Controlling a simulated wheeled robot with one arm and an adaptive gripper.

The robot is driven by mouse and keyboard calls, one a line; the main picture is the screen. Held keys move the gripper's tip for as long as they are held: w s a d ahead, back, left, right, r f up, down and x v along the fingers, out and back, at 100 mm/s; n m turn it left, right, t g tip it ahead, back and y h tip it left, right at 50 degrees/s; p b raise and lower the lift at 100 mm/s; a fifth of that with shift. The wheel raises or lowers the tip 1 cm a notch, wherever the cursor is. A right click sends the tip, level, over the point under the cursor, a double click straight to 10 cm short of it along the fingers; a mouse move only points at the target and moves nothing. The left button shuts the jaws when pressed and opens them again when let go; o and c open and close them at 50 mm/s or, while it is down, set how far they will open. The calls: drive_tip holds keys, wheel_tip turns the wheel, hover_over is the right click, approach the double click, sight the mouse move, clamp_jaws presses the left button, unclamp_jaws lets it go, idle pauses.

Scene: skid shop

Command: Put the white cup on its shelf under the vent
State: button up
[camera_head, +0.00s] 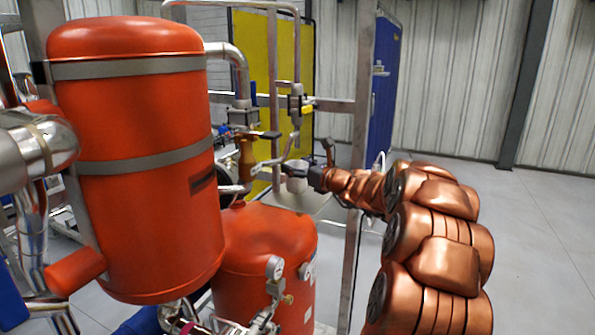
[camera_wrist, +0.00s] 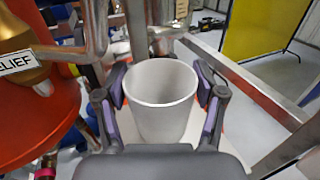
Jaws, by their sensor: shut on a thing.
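The white cup (camera_wrist: 162,112) stands upright in the wrist view, open end up and empty inside. My gripper (camera_wrist: 160,88) is shut on it, with a finger pad on each side. In the head view my gripper (camera_head: 303,178) is beyond the lower red tank, and the cup shows only as a small pale shape there. A brass fitting (camera_wrist: 18,60) with a label ending in "ELIEF" is left of the cup, apart from it; it may be the vent. A pale flat plate (camera_wrist: 127,122) shows partly below the cup; I cannot tell if they touch.
A large red tank (camera_head: 140,190) fills the left of the head view, with a lower red tank (camera_head: 265,245) beside it. A steel post (camera_head: 354,235) stands close to my arm. A metal rail (camera_wrist: 255,88) runs right of the cup. Open floor (camera_head: 540,230) lies at right.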

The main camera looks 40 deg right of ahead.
drive_tip(key=shift+f, duration=0.95)
drive_tip(key=shift+f, duration=0.1)
drive_tip(key=o, duration=1)
drive_tip(key=shift+o, duration=0.2)
drive_tip(key=shift+r, duration=0.2)
drive_tip(key=shift+s+d+f, duration=0.1)
drive_tip(key=shift+s, duration=0.25)
drive_tip(key=s+d+b, duration=0.1)
drive_tip(key=s+b, duration=0.2)
drive_tip(key=s, duration=0.8)
drive_tip(key=shift+s+d, duration=0.15)
drive_tip(key=shift+d, duration=0.15)
